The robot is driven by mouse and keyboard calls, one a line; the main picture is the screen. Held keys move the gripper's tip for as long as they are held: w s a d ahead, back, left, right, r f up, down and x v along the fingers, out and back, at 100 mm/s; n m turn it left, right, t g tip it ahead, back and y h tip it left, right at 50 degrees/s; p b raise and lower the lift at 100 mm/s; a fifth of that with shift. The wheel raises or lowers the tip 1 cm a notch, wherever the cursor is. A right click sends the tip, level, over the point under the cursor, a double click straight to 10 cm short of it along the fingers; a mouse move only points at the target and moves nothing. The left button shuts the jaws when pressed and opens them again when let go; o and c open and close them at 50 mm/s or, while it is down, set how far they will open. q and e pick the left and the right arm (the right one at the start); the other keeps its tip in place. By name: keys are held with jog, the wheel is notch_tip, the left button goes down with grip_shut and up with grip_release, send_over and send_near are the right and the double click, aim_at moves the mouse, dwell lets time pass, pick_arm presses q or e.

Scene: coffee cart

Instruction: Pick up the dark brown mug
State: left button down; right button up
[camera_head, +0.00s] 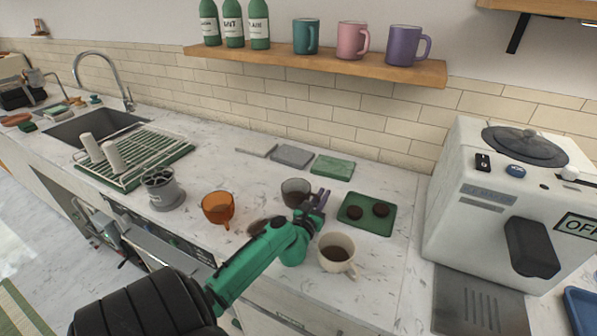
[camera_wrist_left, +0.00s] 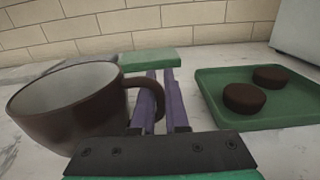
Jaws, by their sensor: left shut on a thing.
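The dark brown mug (camera_head: 295,192) stands upright on the marble counter in the head view, with my left gripper (camera_head: 320,197) at its right side. In the left wrist view the mug (camera_wrist_left: 75,110) fills the left side, its pale inside looking empty. The purple fingers of my left gripper (camera_wrist_left: 160,92) are close together at the mug's handle (camera_wrist_left: 150,88), shut on it. Whether the mug is clear of the counter I cannot tell. My right gripper is not in view.
A green tray (camera_head: 384,227) with two dark round cakes lies right of the mug. A cream cup (camera_head: 337,254) with dark liquid stands in front, an orange cup (camera_head: 217,208) to the left. A white machine (camera_head: 470,200) stands at the right. A shelf (camera_head: 400,68) hangs above.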

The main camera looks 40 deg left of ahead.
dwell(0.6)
pick_arm(q)
notch_tip(320, 180, up, 20)
jog(key=p, duration=0.7)
